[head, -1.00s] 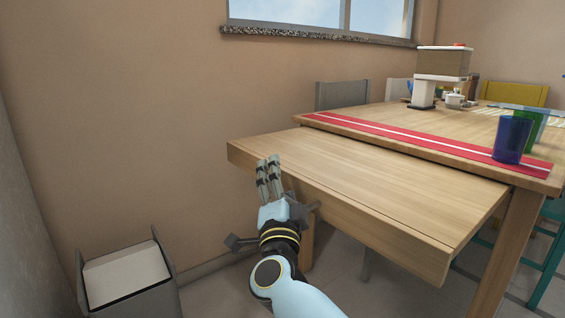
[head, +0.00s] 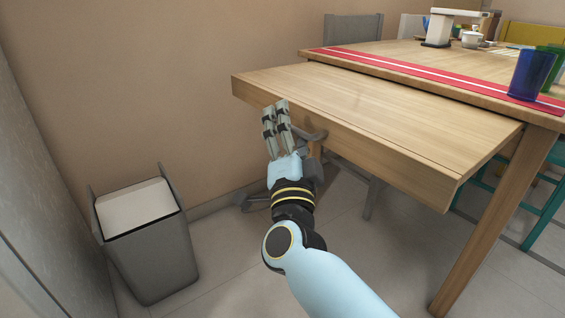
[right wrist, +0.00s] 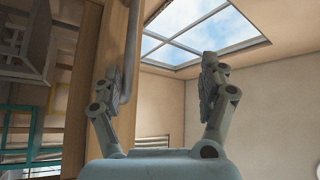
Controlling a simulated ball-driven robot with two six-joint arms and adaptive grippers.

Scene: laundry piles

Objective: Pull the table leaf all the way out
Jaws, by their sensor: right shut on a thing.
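The wooden table leaf (head: 370,110) sticks out from under the near edge of the tabletop (head: 395,58), a wide strip of it showing. A grey bar handle (head: 313,136) is at the leaf's front edge. My right gripper (head: 275,110) is at that front edge, left of its middle, shut on the handle. In the right wrist view the gripper (right wrist: 161,80) shows its two fingers apart, and the bar (right wrist: 132,45) runs beside the left finger along the wood. The exact contact is hard to see. My left gripper is not in view.
A grey bin (head: 150,240) stands on the floor at the left by the wall. A table leg (head: 495,225) is at the right. A red runner (head: 430,72) and a blue cup (head: 530,74) are on the tabletop. The floor before the leaf looks clear.

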